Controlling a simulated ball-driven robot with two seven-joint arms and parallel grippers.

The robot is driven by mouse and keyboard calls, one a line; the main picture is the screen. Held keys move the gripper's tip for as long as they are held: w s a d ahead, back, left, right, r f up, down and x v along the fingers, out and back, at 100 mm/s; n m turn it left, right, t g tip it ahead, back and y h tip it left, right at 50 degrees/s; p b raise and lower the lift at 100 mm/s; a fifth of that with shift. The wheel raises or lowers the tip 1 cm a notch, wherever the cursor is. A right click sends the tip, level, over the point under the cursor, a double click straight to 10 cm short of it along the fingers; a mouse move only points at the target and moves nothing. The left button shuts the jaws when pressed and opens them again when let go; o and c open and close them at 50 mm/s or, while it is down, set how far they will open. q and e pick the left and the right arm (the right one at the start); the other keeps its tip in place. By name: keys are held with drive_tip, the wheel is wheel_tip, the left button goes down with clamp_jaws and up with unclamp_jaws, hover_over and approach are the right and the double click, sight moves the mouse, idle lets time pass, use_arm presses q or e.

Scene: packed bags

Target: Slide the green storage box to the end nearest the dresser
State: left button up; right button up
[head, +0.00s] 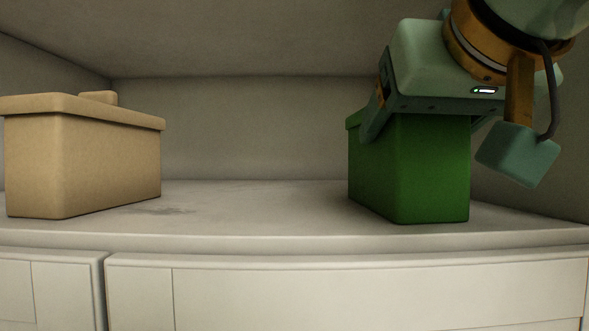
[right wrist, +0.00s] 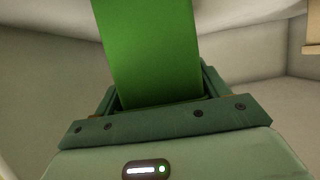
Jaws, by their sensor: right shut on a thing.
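The green storage box (head: 432,175) stands upright on the pale shelf (head: 260,215), toward the right side in the head view. My right gripper (head: 420,120) comes down over its top from the upper right and is shut on it. Its finger shows against the box's left side, and the gripper body hides most of the box's top. In the right wrist view the green box (right wrist: 150,50) fills the space between the fingers (right wrist: 155,90). My left gripper is not in view. No dresser can be made out for sure.
A tan lidded box (head: 110,165) stands at the left of the shelf, with a wide clear stretch between it and the green box. A side wall (head: 555,175) closes the right end, with a small gap beside the green box. White drawer fronts (head: 370,295) lie below the shelf edge.

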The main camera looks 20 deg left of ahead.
drive_tip(key=shift+w+d+f, duration=0.1)
drive_tip(key=shift+w+d, duration=0.15)
drive_tip(key=shift+d, duration=0.55)
drive_tip(key=shift+w+d, duration=0.25)
drive_tip(key=shift+d, duration=0.55)
drive_tip(key=o, duration=0.8)
drive_tip(key=shift+o, duration=0.2)
